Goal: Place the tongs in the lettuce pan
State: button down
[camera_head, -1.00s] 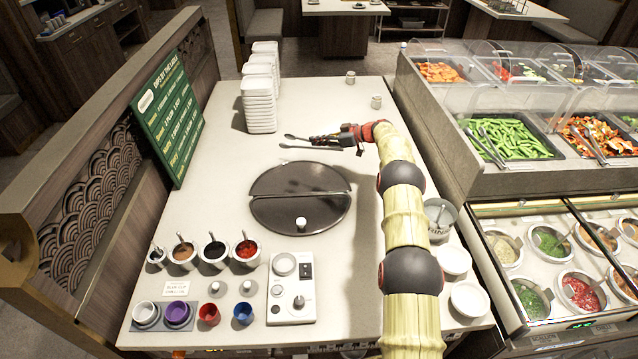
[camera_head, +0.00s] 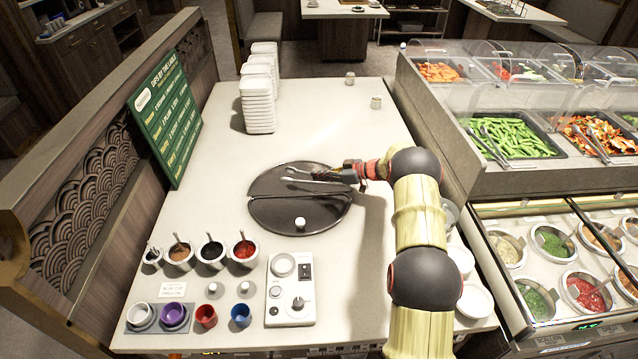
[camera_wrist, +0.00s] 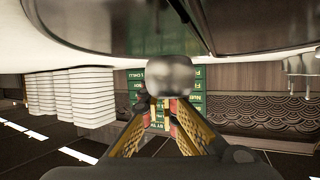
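In the wrist view, the two finger pads of my gripper (camera_wrist: 160,106) converge on the blurred metal end of the tongs (camera_wrist: 168,76). A pan of long green vegetables (camera_head: 510,138), with other tongs lying on it, is on the upper salad bar at the right. I cannot tell for certain which pan holds lettuce.
The salad bar's clear covers (camera_head: 560,95) and raised side wall (camera_head: 440,130) stand right of the counter (camera_head: 330,125). White dish stacks (camera_head: 258,105) stand at its back left. Sauce cups (camera_head: 181,255) and a control box (camera_head: 290,300) are in front.

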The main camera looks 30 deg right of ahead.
aim_at(319, 188)
jog(key=shift+s+a+f, duration=0.1)
jog(key=shift+s+f, duration=0.1)
jog(key=shift+f, duration=1.25)
jog(key=shift+f, duration=0.2)
jog(key=c, duration=2.2)
grip_release()
jog(key=shift+o, duration=0.8)
jog(key=shift+f+b, duration=0.15)
jog(key=shift+b, duration=0.25)
